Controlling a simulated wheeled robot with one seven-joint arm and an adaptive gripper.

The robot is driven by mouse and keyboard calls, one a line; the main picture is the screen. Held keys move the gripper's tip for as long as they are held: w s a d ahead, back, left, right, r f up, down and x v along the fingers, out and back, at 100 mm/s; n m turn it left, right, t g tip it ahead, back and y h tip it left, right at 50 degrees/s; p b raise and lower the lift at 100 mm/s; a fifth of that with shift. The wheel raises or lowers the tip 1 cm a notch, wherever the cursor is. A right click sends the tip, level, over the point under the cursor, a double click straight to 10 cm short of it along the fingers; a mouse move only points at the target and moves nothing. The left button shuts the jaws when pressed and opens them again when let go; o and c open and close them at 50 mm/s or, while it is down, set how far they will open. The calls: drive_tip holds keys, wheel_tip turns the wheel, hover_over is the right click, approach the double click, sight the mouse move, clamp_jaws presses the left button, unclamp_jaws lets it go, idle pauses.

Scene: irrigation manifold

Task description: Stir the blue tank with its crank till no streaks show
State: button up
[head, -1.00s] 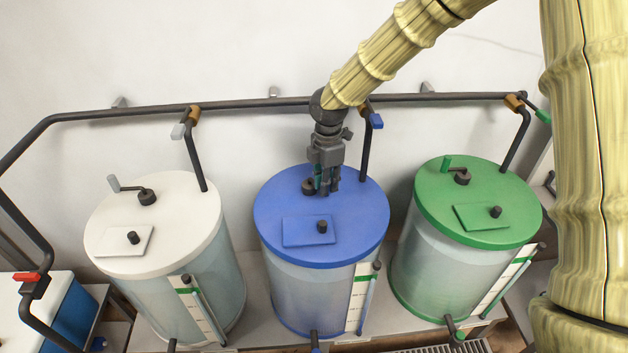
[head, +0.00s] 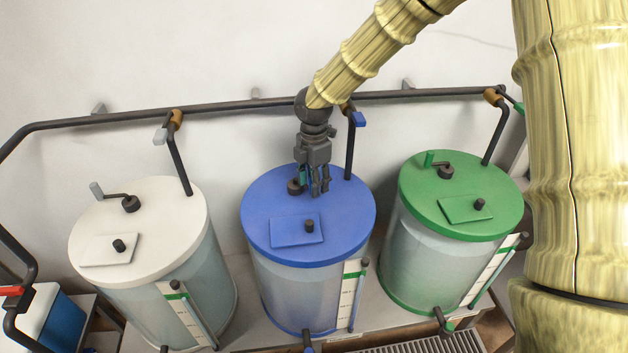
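The blue tank (head: 345,225) stands in the middle of three tanks. Its clear wall (head: 290,295) looks pale and cloudy; I cannot tell whether streaks show in it. The dark hub of its crank (head: 295,187) sits towards the back of the blue lid. My gripper (head: 320,190) points down just right of the hub, low over the lid. A small teal part shows at its left side; I cannot tell whether it is the crank's handle or part of the gripper. The fingers cover most of the crank, and whether they hold it is unclear.
A white-lidded tank (head: 165,215) stands left and a green-lidded tank (head: 500,205) right, each with its own crank. A dark pipe (head: 230,107) runs along the wall behind, with a blue-handled valve (head: 358,119) close to my arm. A square hatch (head: 285,235) with a black knob lies in front of the crank.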

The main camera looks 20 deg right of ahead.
wheel_tip(320, 180, up, 12)
idle(0.7)
drive_tip(key=shift+f, duration=0.1)
